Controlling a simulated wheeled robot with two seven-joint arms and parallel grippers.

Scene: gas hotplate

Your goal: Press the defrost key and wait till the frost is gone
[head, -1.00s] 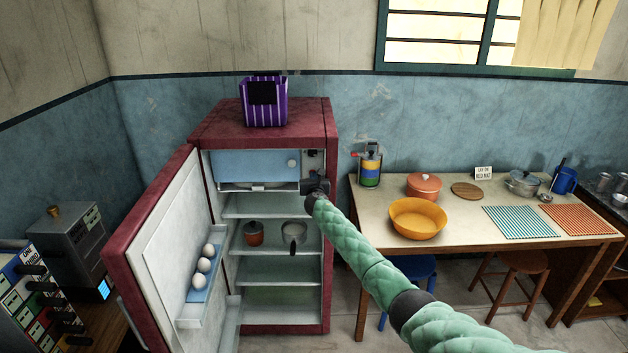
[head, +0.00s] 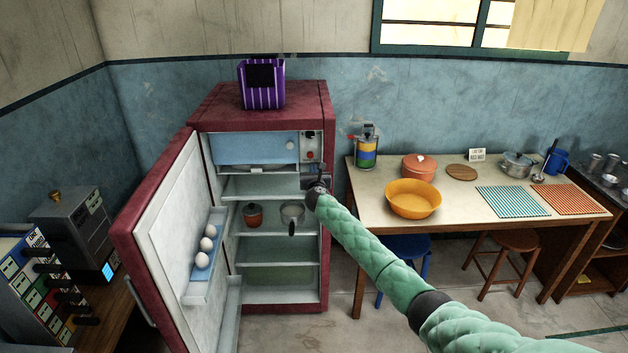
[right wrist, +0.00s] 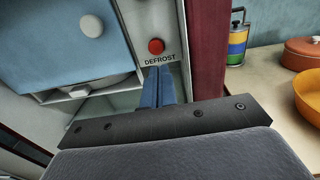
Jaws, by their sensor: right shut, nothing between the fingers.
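The red fridge (head: 327,125) stands with its door open to the left. Its defrost key, a red round button (right wrist: 156,46), sits on a pale panel above the label DEFROST in the right wrist view; it also shows small in the head view (head: 310,155). My right gripper (right wrist: 158,72) is shut and empty, its blue fingertips just below the label and apart from the button. In the head view the gripper (head: 312,180) is below the panel. The blue freezer flap (head: 250,148) is closed. Frost is too small to tell. My left gripper is not in view.
Inside the fridge are a red pot (head: 253,215) and a pale pan (head: 292,214); eggs (head: 208,244) sit in the door rack. A table (head: 367,205) to the right holds a yellow bowl (head: 413,199) and a lidded pot (head: 420,166).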

